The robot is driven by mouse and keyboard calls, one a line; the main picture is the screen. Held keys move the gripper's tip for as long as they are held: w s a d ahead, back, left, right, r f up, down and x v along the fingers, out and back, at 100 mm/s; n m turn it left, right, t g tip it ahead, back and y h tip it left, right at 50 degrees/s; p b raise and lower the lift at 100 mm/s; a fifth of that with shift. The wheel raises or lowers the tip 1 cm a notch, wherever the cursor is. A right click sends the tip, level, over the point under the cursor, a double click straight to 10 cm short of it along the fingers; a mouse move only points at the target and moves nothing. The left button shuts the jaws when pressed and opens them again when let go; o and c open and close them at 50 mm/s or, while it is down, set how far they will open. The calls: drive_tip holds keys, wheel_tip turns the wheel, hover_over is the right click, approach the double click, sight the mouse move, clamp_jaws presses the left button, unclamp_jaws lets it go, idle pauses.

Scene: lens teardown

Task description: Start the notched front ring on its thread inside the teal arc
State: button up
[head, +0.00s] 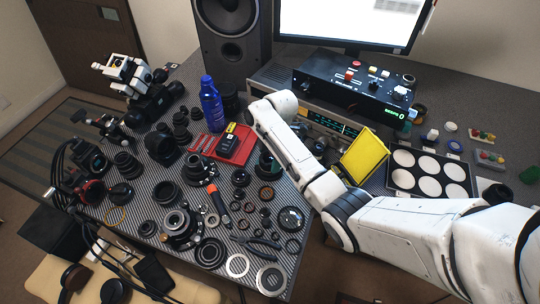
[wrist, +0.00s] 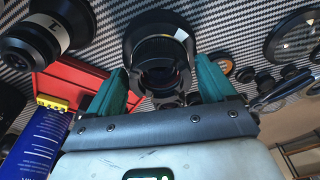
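In the wrist view, my gripper (wrist: 163,68) has its two teal fingers on either side of a round black ring-shaped part (wrist: 142,32). The fingertips meet its outer sides, and it fills the gap between them. A small pale mark shows on its upper right edge. I take it for the notched front ring, though no notch is clear. Darker round parts show through and below its opening; I cannot tell whether it rests on them. No teal arc can be made out. In the head view, my arm reaches over the bench and partly hides this spot.
A red tray (head: 208,146) and blue bottle (head: 211,104) stand close left of my gripper; the tray also shows in the wrist view (wrist: 75,77). Several lens parts, an orange-handled screwdriver (head: 215,198) and pliers (head: 252,240) crowd the front. A yellow panel (head: 364,154) stands right.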

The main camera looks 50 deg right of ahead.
drive_tip(key=shift+o, duration=1.2)
wheel_tip(320, 180, up, 11)
drive_tip(key=d, duration=0.2)
drive_tip(key=s+a+f+m, duration=0.3)
drive_tip(key=s+a+f, duration=0.15)
drive_tip(key=a, duration=0.25)
drive_tip(key=s+a+f+m, duration=0.2)
drive_tip(key=s+a+f, duration=0.1)
drive_tip(key=s+a, duration=0.25)
drive_tip(key=s+a+m, duration=0.1)
drive_tip(key=s, duration=0.2)
drive_tip(key=s+a+m, duration=0.2)
drive_tip(key=s+a+f+m, duration=0.1)
drive_tip(key=s+m, duration=0.1)
drive_tip(key=s, duration=0.1)
drive_tip(key=shift+s+a+f, duration=0.1)
drive_tip(key=shift+s+a, duration=0.2)
drive_tip(key=shift+a, duration=0.1)
drive_tip(key=s+r+m+h, duration=0.1)
drive_tip(key=s+m, duration=0.2)
drive_tip(key=s, duration=0.4)
drive_tip(key=shift+s+d+r+m+h, duration=0.15)
drive_tip(key=shift+s+r+m+h, duration=0.15)
drive_tip(key=shift+s+r, duration=0.1)
